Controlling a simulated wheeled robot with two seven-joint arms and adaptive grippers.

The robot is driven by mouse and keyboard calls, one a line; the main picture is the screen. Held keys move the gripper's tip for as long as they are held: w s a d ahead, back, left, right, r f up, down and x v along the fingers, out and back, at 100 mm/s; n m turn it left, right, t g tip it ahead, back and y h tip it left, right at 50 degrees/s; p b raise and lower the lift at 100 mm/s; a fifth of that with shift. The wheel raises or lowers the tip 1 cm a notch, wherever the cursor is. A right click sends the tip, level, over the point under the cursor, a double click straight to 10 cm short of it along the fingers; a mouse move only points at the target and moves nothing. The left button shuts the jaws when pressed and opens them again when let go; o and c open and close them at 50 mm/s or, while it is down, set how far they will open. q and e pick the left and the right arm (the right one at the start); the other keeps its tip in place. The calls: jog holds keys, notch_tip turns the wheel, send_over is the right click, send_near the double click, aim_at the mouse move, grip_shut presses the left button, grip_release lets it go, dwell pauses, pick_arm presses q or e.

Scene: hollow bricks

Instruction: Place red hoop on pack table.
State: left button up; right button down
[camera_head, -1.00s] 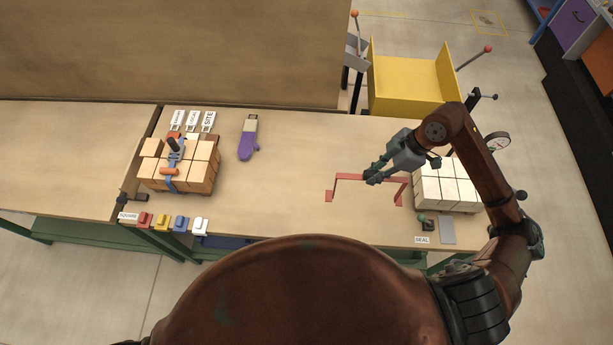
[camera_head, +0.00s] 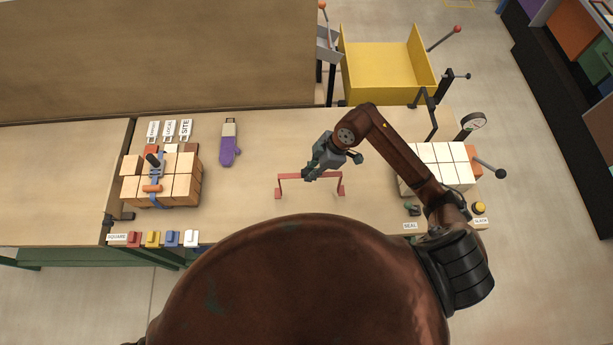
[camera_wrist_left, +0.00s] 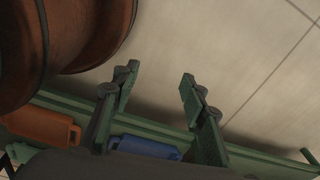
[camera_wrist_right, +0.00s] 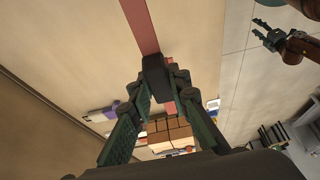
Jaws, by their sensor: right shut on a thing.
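The red hoop (camera_head: 325,174) is a flat bar with a bent leg and foot at each end. It is over the right-hand wooden table (camera_head: 250,200); I cannot tell if its feet touch the top. My right gripper (camera_head: 309,177) is shut on the middle of its bar. In the right wrist view the red bar (camera_wrist_right: 141,25) runs between the fingers (camera_wrist_right: 160,85), at a dark grip piece. My left gripper (camera_wrist_left: 156,80) is open and empty, over the floor by the table's green frame. It also shows in the right wrist view (camera_wrist_right: 262,32).
A strapped tan brick pack (camera_head: 180,185) stands left, a white-topped brick pack (camera_head: 445,165) right. Coloured switches (camera_head: 152,239) line the front left edge. A yellow bin (camera_head: 385,75) stands behind. The table between mitt and hoop is clear.

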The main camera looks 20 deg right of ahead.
jog(key=shift+s+a+f, duration=0.15)
jog(key=shift+s+a, duration=0.1)
jog(key=shift+s+a+f, duration=0.15)
jog(key=f, duration=0.3)
jog(key=f+p, duration=0.1)
jog(key=shift+w+a+f, duration=0.2)
jog(key=shift+w+a, duration=0.15)
jog(key=c, duration=2)
grip_release()
jog(key=shift+s, duration=0.1)
jog(key=shift+o, duration=0.9)
pick_arm(q)
jog(key=shift+s+d+f+b, duration=0.15)
jog(key=shift+s+f+b, duration=0.15)
jog(key=shift+b, duration=0.55)
pick_arm(e)
jog(key=v, duration=1.2)
jog(key=shift+r, duration=0.2)
pick_arm(q)
jog(key=shift+w, duration=0.1)
